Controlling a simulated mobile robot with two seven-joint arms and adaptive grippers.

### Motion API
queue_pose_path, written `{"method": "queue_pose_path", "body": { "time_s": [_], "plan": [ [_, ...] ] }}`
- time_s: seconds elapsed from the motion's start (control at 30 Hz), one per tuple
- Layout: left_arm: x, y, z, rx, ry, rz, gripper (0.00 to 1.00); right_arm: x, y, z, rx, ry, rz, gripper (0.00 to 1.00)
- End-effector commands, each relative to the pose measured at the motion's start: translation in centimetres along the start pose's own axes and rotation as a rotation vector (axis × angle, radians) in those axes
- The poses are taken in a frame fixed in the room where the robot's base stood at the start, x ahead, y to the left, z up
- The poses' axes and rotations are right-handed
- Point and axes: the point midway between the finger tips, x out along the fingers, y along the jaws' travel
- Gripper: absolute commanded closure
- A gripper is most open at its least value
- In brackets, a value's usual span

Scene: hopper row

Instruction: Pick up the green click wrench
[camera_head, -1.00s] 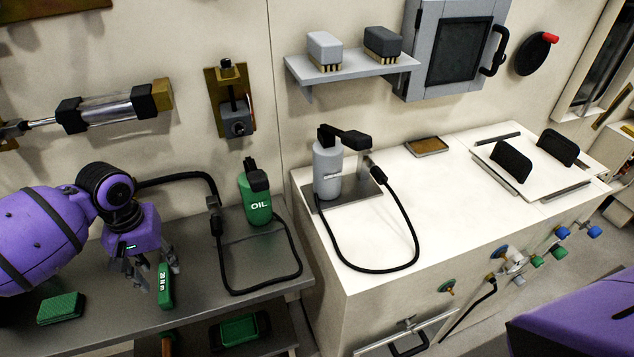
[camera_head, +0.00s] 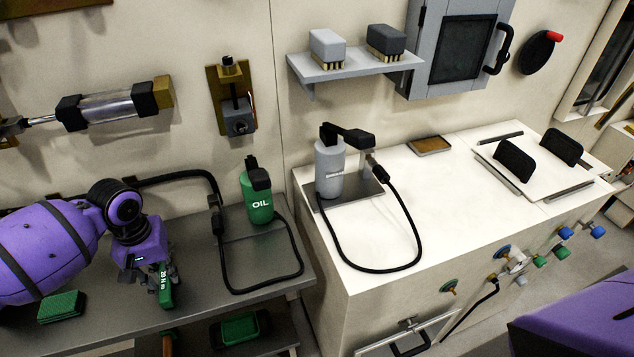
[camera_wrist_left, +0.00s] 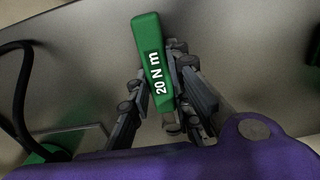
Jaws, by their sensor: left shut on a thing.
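The green click wrench (camera_head: 165,288) is at the grey bench on the left, with "20 N m" in white on its green handle. My left gripper (camera_head: 160,276) is shut on it, with the fingers on either side of the handle. In the left wrist view the green click wrench (camera_wrist_left: 152,60) points away from the gripper (camera_wrist_left: 168,110), its near end between the fingers. I cannot tell whether the wrench touches the bench. My right gripper is not in view; only a purple part of mine shows at lower right.
A green oil bottle (camera_head: 257,196) and a black hose loop (camera_head: 262,291) are right of the gripper. A green block (camera_head: 62,306) lies left on the grey bench (camera_head: 110,320). A green tray (camera_head: 240,329) is below. The white cabinet (camera_head: 440,220) stands to the right.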

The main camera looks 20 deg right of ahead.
Motion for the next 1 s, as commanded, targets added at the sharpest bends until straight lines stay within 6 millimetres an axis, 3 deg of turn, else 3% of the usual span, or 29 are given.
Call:
{"method": "queue_pose_path", "body": {
  "time_s": [0.27, 0.53, 0.8, 1.0],
  "plan": [
    [-0.4, 0.0, -0.1, 0.000, 0.002, 0.001, 1.00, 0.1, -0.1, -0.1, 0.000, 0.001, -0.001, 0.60],
    [-3.6, -0.1, 0.0, 0.000, 0.004, 0.000, 1.00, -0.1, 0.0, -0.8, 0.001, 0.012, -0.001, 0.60],
    [-9.8, -2.2, 4.6, 0.001, 0.009, -0.001, 1.00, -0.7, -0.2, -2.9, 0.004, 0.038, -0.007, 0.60],
    [-11.6, -4.2, 9.3, 0.000, 0.003, -0.003, 1.00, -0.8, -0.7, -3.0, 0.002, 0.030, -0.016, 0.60]
  ]
}}
